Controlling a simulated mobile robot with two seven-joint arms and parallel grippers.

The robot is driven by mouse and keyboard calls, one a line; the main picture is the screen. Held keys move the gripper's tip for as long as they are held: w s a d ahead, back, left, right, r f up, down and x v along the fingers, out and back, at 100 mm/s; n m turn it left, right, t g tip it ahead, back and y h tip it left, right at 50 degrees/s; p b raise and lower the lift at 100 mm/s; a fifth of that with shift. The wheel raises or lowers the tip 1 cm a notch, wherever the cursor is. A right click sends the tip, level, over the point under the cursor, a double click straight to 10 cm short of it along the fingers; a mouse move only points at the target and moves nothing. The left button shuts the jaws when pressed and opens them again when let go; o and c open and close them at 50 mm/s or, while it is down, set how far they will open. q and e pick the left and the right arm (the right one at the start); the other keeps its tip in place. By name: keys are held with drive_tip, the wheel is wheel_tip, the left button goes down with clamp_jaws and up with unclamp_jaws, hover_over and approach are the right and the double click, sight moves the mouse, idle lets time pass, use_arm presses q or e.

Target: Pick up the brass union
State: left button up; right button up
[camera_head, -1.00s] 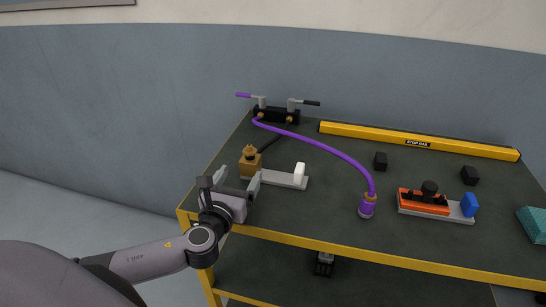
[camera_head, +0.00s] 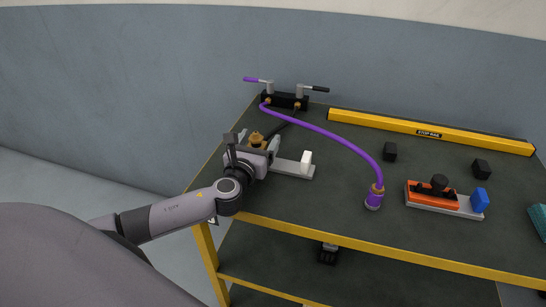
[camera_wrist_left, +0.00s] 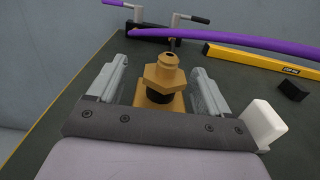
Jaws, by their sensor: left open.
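The brass union (camera_wrist_left: 165,74) stands upright between the two fingers of my left gripper in the left wrist view. It has a hex body and a narrower top, with a dark ring below it and a tan block (camera_wrist_left: 178,103) under that. In the head view only the top of the union (camera_head: 257,139) shows above my left gripper (camera_head: 258,146). The gripper is open, with a finger on each side of the union and a visible gap at both. My right gripper is not in view.
A grey plate with a white upright block (camera_head: 306,161) extends right of the union. Behind stands a black valve manifold (camera_head: 285,101) with a purple hose (camera_head: 335,134) running to a purple fitting (camera_head: 374,198). A yellow stop bar (camera_head: 430,132) lies along the back. An orange clamp (camera_head: 431,195) sits right.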

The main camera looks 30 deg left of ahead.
use_arm(q)
drive_tip(key=shift+w, duration=0.1)
clamp_jaws()
drive_tip(key=shift+r, duration=0.1)
